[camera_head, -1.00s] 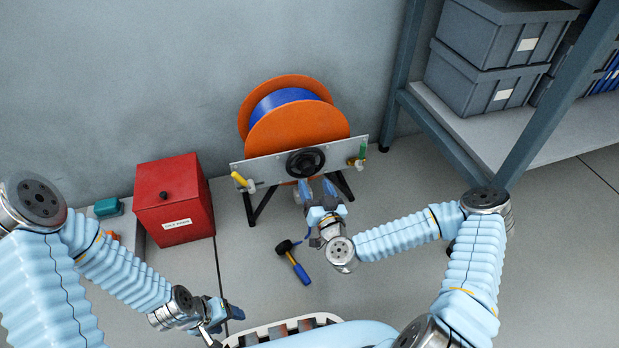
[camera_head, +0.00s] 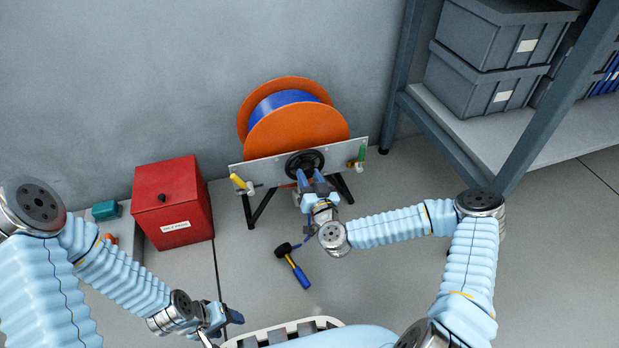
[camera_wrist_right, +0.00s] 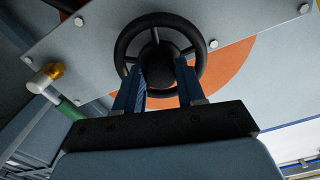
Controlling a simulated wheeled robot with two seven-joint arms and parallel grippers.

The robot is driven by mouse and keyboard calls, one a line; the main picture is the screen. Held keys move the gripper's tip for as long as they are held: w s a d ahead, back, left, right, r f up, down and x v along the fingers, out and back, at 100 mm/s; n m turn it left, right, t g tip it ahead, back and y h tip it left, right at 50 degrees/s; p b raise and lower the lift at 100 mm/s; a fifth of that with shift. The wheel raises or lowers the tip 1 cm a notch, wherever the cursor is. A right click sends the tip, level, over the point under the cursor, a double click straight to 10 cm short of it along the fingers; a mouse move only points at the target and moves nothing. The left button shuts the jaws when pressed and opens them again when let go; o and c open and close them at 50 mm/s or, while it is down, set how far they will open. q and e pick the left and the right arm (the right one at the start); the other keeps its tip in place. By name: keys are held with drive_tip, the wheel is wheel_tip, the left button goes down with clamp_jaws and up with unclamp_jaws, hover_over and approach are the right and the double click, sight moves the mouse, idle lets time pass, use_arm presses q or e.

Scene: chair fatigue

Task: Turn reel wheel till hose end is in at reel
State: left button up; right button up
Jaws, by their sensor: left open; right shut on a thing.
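The orange reel (camera_head: 297,128) with blue hose (camera_head: 283,99) wound on it stands against the wall behind a grey plate (camera_head: 262,170). A black handwheel (camera_head: 304,160) sits on the plate's front; it also shows in the right wrist view (camera_wrist_right: 126,34). My right gripper (camera_head: 312,178) is shut on the handwheel's lower rim, its two blue fingers (camera_wrist_right: 160,88) reaching to the rim in the wrist view. A blue hose piece (camera_head: 307,241) shows beside my right wrist; whether it is the hose end I cannot tell. My left gripper (camera_head: 232,316) is open and empty at the lower left.
A yellow-handled valve (camera_head: 239,181) and a green-handled one (camera_head: 361,154) are on the plate's ends. A hammer (camera_head: 293,266) lies on the floor. A red box (camera_head: 174,203) stands left, a shelf (camera_head: 479,130) with grey bins right.

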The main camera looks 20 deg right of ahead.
drive_tip(key=shift+m, duration=0.3)
drive_tip(key=shift+m, duration=0.8)
drive_tip(key=m, duration=0.3)
drive_tip(key=shift+a+m, duration=0.1)
drive_tip(key=shift+m, duration=0.2)
drive_tip(key=m, duration=0.5)
drive_tip(key=shift+r+m, duration=0.1)
drive_tip(key=shift+m, duration=0.3)
drive_tip(key=o, duration=1)
drive_tip(key=shift+o, duration=0.2)
drive_tip(key=shift+s, duration=0.1)
